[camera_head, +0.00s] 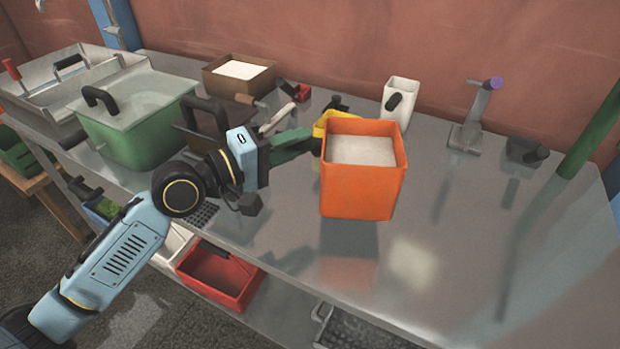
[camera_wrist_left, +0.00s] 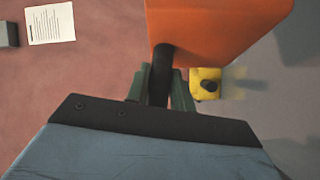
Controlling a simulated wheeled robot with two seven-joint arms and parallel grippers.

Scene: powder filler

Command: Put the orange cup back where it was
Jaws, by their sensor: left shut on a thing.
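The orange cup (camera_head: 358,190) is a square orange container with pale powder in it, held upright above the metal table. My left gripper (camera_head: 312,143) reaches in from the left and is shut on the cup's dark handle. In the left wrist view the gripper (camera_wrist_left: 160,85) has its green fingers on either side of the dark handle, with the orange cup (camera_wrist_left: 215,22) beyond. A shadow lies on the table under the cup. My right gripper is not in view.
A yellow container (camera_head: 328,122) stands just behind the cup. A white cup (camera_head: 401,100), a grey stand (camera_head: 470,125) and a dark cup (camera_head: 525,151) stand further right. A green lidded box (camera_head: 135,125) and a brown box (camera_head: 238,78) are at left. The table's front right is clear.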

